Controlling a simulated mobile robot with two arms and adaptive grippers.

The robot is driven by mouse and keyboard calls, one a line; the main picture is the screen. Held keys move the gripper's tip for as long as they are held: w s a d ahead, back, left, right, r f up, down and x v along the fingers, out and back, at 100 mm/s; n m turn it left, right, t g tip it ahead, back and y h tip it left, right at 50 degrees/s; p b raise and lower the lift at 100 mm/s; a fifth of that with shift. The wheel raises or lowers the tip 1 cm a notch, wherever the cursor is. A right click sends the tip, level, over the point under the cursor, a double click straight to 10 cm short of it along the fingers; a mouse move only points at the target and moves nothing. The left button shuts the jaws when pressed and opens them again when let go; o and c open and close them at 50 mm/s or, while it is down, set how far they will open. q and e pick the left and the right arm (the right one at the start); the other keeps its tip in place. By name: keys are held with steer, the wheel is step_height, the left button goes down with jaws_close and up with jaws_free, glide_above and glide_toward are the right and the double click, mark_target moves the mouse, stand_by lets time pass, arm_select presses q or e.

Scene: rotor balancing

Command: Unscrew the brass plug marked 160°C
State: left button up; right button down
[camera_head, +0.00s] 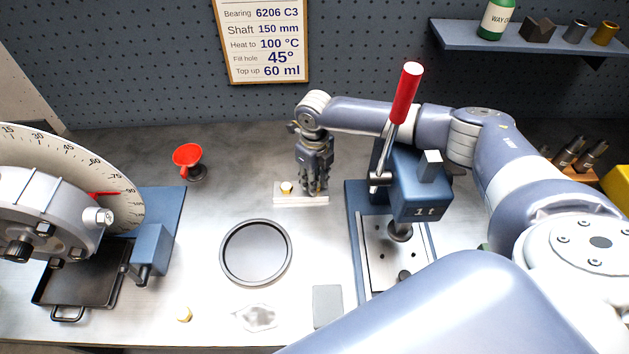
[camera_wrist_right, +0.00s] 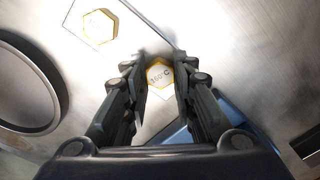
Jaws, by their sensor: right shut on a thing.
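The brass plug marked 160°C (camera_wrist_right: 160,77) is hexagonal and shows between my right fingertips in the right wrist view, its marked face toward the camera. My right gripper (camera_head: 315,191) points down over the right part of a small pale block (camera_head: 300,200) in the head view, and hides this plug there. It is shut on the plug. A second brass plug (camera_head: 287,187) is at the block's left end, clear of the fingers. It also shows in the right wrist view (camera_wrist_right: 100,26), its marking unreadable. My left gripper is not in view.
A 1t press (camera_head: 418,207) with a red-handled lever stands close right of the block. A round dark-rimmed dish (camera_head: 228,252) lies in front.

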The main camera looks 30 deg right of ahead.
steer(key=shift+s+f+n, duration=0.15)
steer(key=shift+f+n, duration=0.2)
steer(key=shift+n, duration=0.05)
